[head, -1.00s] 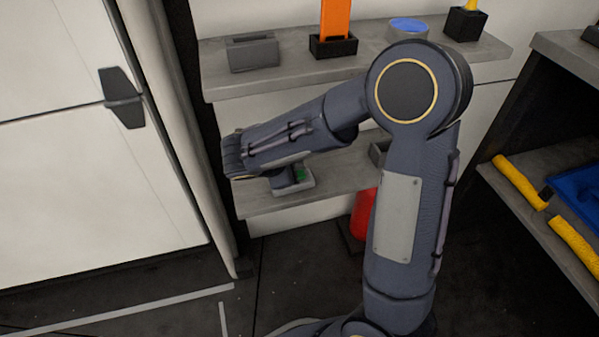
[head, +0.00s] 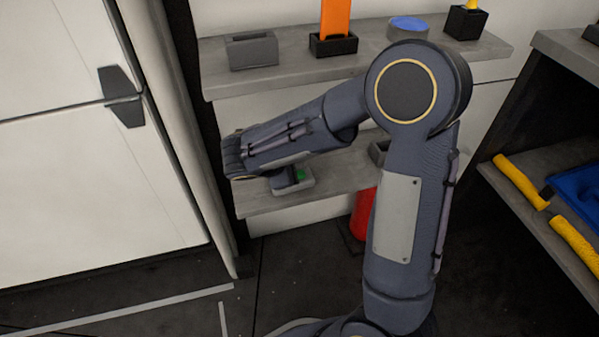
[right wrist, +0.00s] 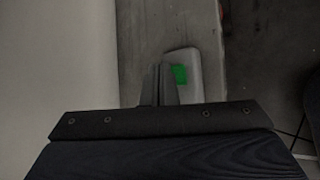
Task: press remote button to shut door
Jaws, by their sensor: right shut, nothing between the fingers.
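The remote is a small pale grey box (head: 305,183) with a green button (head: 300,175), on the lower shelf in the head view. In the right wrist view the remote (right wrist: 190,62) and its green square button (right wrist: 179,74) lie beside my fingertips. My right gripper (right wrist: 162,68) is shut and empty, with its fingers over the left part of the remote. Whether the fingertips touch it I cannot tell. In the head view my right gripper (head: 287,184) is partly hidden under my arm. A white door (head: 80,190) with a dark handle (head: 122,97) stands at the left. My left gripper is not in view.
A red object (head: 363,213) stands below. A right-hand shelf holds yellow-handled items (head: 520,182).

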